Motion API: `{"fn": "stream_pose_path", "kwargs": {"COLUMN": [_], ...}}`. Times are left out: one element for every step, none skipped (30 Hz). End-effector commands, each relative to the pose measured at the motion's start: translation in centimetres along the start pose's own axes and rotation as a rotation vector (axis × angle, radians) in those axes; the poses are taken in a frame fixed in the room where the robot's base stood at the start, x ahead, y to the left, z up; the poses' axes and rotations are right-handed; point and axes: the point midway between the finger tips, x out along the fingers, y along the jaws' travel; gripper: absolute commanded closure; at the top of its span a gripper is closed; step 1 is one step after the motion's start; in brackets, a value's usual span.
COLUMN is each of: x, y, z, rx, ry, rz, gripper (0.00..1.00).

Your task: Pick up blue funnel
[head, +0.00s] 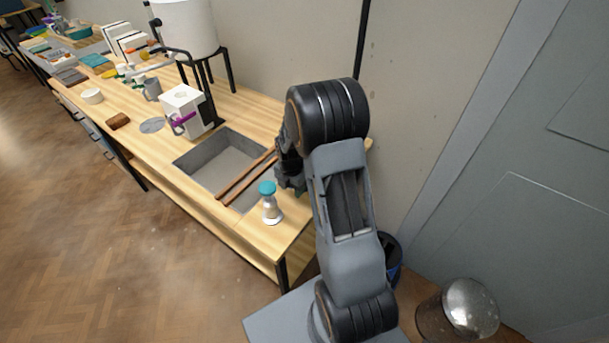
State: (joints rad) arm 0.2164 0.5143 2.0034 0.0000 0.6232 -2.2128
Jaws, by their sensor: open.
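I cannot make out a blue funnel for certain. A small clear-and-silver bottle with a teal-blue top (268,188) stands upright at the near end of the wooden table. My gripper (290,181) is low over the table, just behind and right of this bottle, and appears apart from it. My gripper is open, but its fingers are dark and partly hidden by my arm. A small green thing (301,192) shows beside my gripper, mostly hidden by my arm; I cannot tell its shape.
Two brown wooden rods (247,177) lie across a grey sunken basin (204,160) left of my gripper. A white box with a purple thing (186,109) and a white bucket on a black stand (187,28) stand beyond. A dark bin (390,252) is at right.

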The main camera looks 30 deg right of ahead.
Motion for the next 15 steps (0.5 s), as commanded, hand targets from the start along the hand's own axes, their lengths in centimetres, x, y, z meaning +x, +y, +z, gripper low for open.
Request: {"fn": "stream_pose_path", "kwargs": {"x": [0.01,0.01,0.0,0.0,0.0,-0.01,-0.01,-0.01,-0.01,-0.02,-0.02,-0.02,-0.02,-0.02,-0.02], "y": [0.0,0.0,0.0,0.0,-0.01,-0.01,-0.01,-0.01,-0.01,-0.01,-0.01,-0.01,-0.01,-0.01,-0.01], "z": [0.0,0.0,0.0,0.0,0.0,0.0,0.0,0.0,0.0,0.0,0.0,0.0,0.01,0.01,0.01], "rx": [0.0,0.0,0.0,0.0,0.0,0.0,0.0,0.0,0.0,0.0,0.0,0.0,0.0,0.0,0.0], "ry": [0.0,0.0,0.0,0.0,0.0,0.0,0.0,0.0,0.0,0.0,0.0,0.0,0.0,0.0,0.0], "rz": [0.0,0.0,0.0,0.0,0.0,0.0,0.0,0.0,0.0,0.0,0.0,0.0,0.0,0.0,0.0], "gripper": [0.51,0.51,0.51,0.51,0.53,0.57,0.6,0.63,0.66,0.69,0.72,0.76,0.79,0.82,0.86]}}
